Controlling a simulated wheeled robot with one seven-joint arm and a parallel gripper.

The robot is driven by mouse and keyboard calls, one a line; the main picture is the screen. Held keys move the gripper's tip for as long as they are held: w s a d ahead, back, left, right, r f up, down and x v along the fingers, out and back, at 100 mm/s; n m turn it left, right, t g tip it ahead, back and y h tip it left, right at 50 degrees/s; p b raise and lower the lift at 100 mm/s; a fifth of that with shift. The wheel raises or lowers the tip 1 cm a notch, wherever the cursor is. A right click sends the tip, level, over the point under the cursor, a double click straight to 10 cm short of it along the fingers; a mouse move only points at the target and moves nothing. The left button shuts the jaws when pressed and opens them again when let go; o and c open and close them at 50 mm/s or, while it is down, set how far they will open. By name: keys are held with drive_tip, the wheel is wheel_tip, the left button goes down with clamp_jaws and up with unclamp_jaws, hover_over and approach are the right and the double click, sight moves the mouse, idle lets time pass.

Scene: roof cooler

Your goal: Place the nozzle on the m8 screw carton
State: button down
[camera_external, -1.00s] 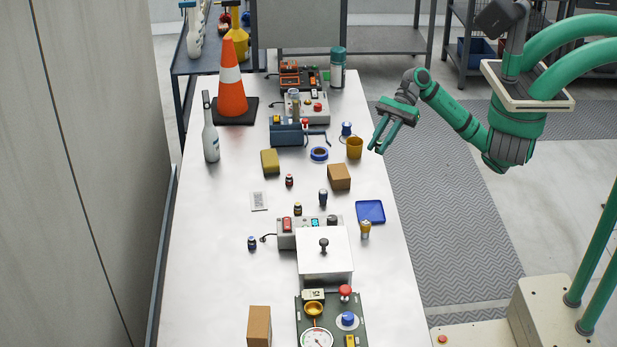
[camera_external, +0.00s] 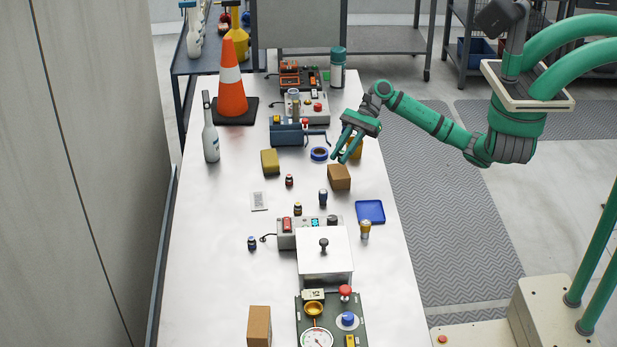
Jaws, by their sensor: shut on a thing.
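My gripper (camera_external: 346,160) is over the right side of the table, pointing down, just above and behind a small brown carton (camera_external: 339,178). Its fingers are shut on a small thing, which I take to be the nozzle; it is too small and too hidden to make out. A second, taller brown carton (camera_external: 259,327) stands at the near left of the table. No label shows on either carton, so I cannot tell which one is the m8 screw carton.
A yellow cup (camera_external: 356,150) is partly hidden behind my gripper.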

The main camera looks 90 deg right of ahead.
sight(339, 171)
drive_tip(key=shift+w+d+f, duration=0.15)
drive_tip(key=shift+w+f, duration=0.1)
drive_tip(key=shift+f, duration=1.75)
drive_tip(key=shift+f, duration=0.1)
drive_tip(key=c, duration=1.6)
unclamp_jaws()
drive_tip(key=shift+o, duration=0.2)
drive_tip(key=shift+s+d+r, duration=0.1)
drive_tip(key=shift+d+r, duration=0.1)
drive_tip(key=shift+d, duration=0.05)
drive_tip(key=v, duration=1.1)
drive_tip(key=shift+s+r, duration=0.1)
drive_tip(key=shift+r, duration=0.05)
